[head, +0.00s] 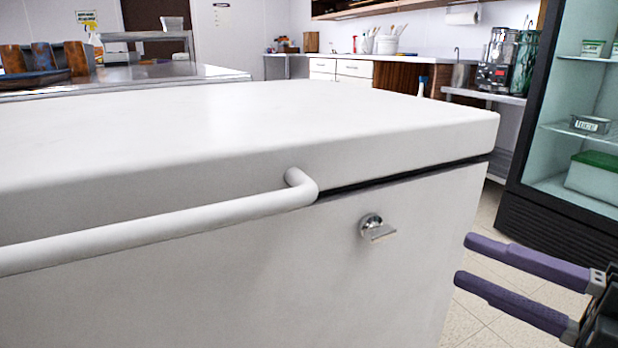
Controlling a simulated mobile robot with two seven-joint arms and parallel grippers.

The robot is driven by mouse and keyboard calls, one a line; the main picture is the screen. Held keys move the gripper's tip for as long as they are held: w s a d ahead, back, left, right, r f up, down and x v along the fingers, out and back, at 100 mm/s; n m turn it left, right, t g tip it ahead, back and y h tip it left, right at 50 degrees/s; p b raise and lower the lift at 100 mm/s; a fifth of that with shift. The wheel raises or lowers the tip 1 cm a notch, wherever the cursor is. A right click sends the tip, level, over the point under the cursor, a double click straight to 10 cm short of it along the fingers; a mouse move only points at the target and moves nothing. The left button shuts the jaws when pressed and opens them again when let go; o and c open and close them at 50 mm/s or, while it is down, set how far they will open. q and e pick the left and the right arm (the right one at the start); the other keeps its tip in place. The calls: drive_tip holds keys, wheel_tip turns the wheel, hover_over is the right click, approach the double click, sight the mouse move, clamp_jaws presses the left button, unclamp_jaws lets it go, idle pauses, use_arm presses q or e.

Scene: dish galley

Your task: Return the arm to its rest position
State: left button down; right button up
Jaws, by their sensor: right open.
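My right gripper (462,260) is at the lower right of the head view, its two purple fingers apart and nothing between them. It is to the right of a large white chest with a lid (250,125), and a gap of floor shows around the fingers. A white bar handle (170,232) runs along the front of the lid. A small metal latch or knob (374,229) sits on the chest's front, left of the fingertips. The lid looks closed, with a dark seam below it at the right. My left gripper is not in view.
A dark-framed glass-front fridge (560,215) with containers on its shelves stands at the right. Tiled floor (500,312) lies between it and the chest. A metal counter (190,75) is behind at the left. A blender and appliances (495,76) stand on a back shelf.

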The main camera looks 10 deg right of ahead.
wheel_tip(320, 180, up, 16)
drive_tip(key=d+r+m+h+p, duration=0.1)
drive_tip(key=d+m+h+p, duration=0.1)
drive_tip(key=m+h+p, duration=1.35)
drive_tip(key=s+a+r+m+g+y+p, duration=0.2)
drive_tip(key=s+r+m+g+p, duration=0.25)
drive_tip(key=s+r+p, duration=0.65)
drive_tip(key=s+a+r+m+g+y+p, duration=0.2)
drive_tip(key=s+r+m+g+p, duration=0.35)
drive_tip(key=p, duration=0.85)
wheel_tip(320, 180, up, 35)
drive_tip(key=s+n+p, duration=0.1)
drive_tip(key=s+p, duration=0.1)
drive_tip(key=p, duration=3.2)
drive_tip(key=shift+n+p, duration=0.35)
drive_tip(key=shift+p, duration=0.05)
